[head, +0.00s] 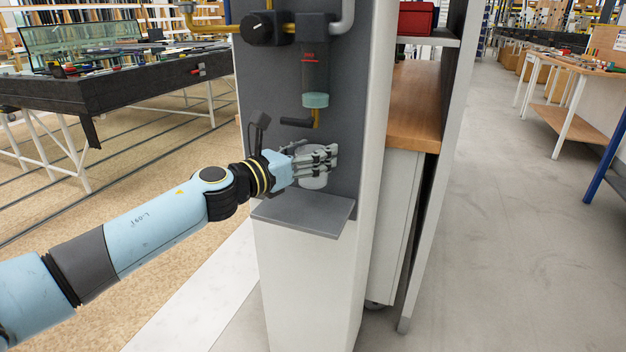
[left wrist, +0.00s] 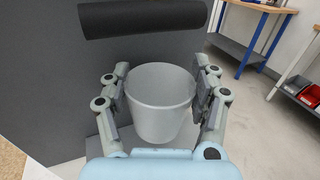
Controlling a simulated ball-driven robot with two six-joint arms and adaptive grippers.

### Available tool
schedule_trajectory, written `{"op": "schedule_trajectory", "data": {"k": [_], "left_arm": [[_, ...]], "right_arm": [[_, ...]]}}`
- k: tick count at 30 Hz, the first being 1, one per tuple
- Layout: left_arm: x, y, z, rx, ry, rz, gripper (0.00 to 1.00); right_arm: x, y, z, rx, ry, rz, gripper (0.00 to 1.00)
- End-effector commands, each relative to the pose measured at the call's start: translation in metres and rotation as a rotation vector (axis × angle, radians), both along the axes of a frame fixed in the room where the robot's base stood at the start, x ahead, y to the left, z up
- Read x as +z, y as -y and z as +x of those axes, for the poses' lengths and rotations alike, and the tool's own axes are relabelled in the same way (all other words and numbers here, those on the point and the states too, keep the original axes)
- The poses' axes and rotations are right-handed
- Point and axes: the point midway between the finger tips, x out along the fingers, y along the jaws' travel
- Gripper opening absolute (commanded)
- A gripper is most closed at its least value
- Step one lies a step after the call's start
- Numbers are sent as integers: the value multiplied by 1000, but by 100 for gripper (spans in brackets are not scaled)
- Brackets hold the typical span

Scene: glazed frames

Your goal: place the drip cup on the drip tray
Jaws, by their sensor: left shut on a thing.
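The drip cup (left wrist: 158,108) is a white, open-topped cup, upright between the two fingers of my left gripper (left wrist: 160,104) in the left wrist view. In the head view the cup (head: 313,181) shows partly behind the fingers of the left gripper (head: 316,165), which is shut on it. The drip tray (head: 304,212) is a flat grey shelf on the front of the column. The cup is over the back part of the tray. I cannot tell whether its base touches the tray. My right gripper is not in view.
A filter bowl (head: 316,80) with a dark drain lever (head: 297,122) hangs on the grey panel above the gripper. Yellow and grey pipes run at the top. A wooden-topped bench (head: 414,110) stands right of the column. A dark worktable (head: 120,80) is at the left.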

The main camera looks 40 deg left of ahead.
Motion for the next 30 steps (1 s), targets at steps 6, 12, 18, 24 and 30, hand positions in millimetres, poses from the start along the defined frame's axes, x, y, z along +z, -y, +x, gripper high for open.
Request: {"op": "schedule_trajectory", "data": {"k": [6, 12, 18, 24, 30], "left_arm": [[-16, 0, 0, 0, 2, 0, 40], [-45, 0, 0, 0, 1, 0, 40], [-50, -1, 4, 0, 2, 1, 40], [-51, -1, 4, 0, 3, 1, 40], [-52, -1, 4, 0, 3, 1, 78]], "right_arm": [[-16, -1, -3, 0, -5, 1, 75], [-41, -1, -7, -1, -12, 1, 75], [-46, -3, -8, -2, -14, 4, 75], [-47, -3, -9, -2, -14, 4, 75], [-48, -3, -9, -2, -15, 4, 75]]}}
